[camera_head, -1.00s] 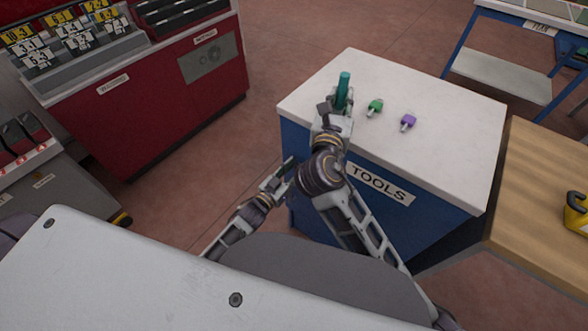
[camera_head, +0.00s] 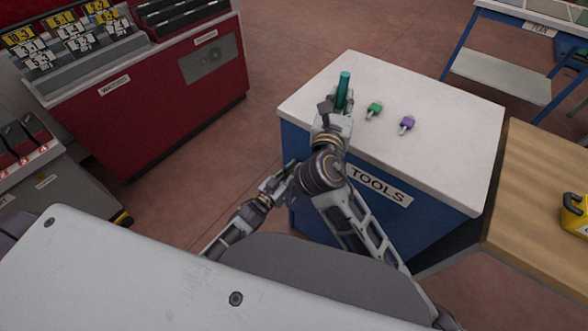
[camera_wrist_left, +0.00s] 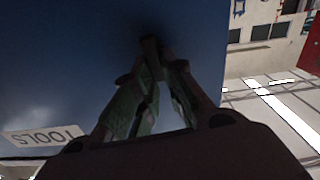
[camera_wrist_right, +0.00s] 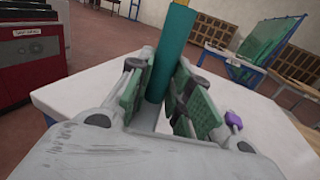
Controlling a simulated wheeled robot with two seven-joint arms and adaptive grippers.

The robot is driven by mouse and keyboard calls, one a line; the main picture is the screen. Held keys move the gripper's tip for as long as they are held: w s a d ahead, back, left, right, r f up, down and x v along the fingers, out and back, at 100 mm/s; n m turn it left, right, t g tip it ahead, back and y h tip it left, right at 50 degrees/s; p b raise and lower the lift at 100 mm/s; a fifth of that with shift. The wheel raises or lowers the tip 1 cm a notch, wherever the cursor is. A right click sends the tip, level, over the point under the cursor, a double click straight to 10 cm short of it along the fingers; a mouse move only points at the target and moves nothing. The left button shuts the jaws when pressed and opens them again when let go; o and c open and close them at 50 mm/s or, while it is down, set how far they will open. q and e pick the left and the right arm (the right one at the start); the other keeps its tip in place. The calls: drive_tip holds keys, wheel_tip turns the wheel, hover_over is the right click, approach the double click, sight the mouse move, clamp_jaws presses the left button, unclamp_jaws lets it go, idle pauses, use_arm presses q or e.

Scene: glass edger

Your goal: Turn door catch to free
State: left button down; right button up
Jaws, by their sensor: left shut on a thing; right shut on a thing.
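My right gripper (camera_head: 338,108) is shut on an upright teal cylinder (camera_head: 344,86) at the left end of the white worktop. The right wrist view shows the cylinder (camera_wrist_right: 172,50) between green finger pads. My left gripper (camera_head: 276,178) is low, beside the left side of the blue tool cabinet (camera_head: 300,185). In the left wrist view its fingers (camera_wrist_left: 150,48) come together in front of the dark blue panel; what they grip is too dark to make out. I cannot identify a door catch in any view.
A green-headed key-like piece (camera_head: 374,109) and a purple-headed one (camera_head: 407,124) lie on the worktop (camera_head: 440,150), right of the cylinder. A red machine (camera_head: 190,75) stands left across open floor (camera_head: 240,130). A wooden table (camera_head: 535,210) adjoins at the right.

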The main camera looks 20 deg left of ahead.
sight(343, 88)
wheel_tip(343, 88, up, 3)
drive_tip(key=shift+f+p, duration=0.1)
drive_tip(key=shift+p, duration=1.15)
drive_tip(key=shift+r+p, duration=0.35)
drive_tip(key=shift+r, duration=0.05)
use_arm(q)
drive_tip(key=n, duration=0.2)
drive_tip(key=a+n, duration=0.1)
drive_tip(key=n, duration=0.5)
drive_tip(key=shift+w+a+f, duration=0.15)
drive_tip(key=shift+w+f, duration=0.05)
drive_tip(key=shift+f, duration=0.1)
use_arm(e)
drive_tip(key=shift+r, duration=0.25)
drive_tip(key=shift+f, duration=0.15)
use_arm(q)
drive_tip(key=n, duration=0.3)
drive_tip(key=f+n, duration=0.1)
drive_tip(key=n, duration=0.1)
drive_tip(key=n+b, duration=0.1)
drive_tip(key=n, duration=0.2)
drive_tip(key=shift+w+a+f+n, duration=0.1)
drive_tip(key=shift+a+f+n, duration=0.15)
drive_tip(key=shift+n, duration=0.05)
use_arm(e)
drive_tip(key=shift+f, duration=0.7)
use_arm(q)
drive_tip(key=c, duration=1.5)
unclamp_jaws()
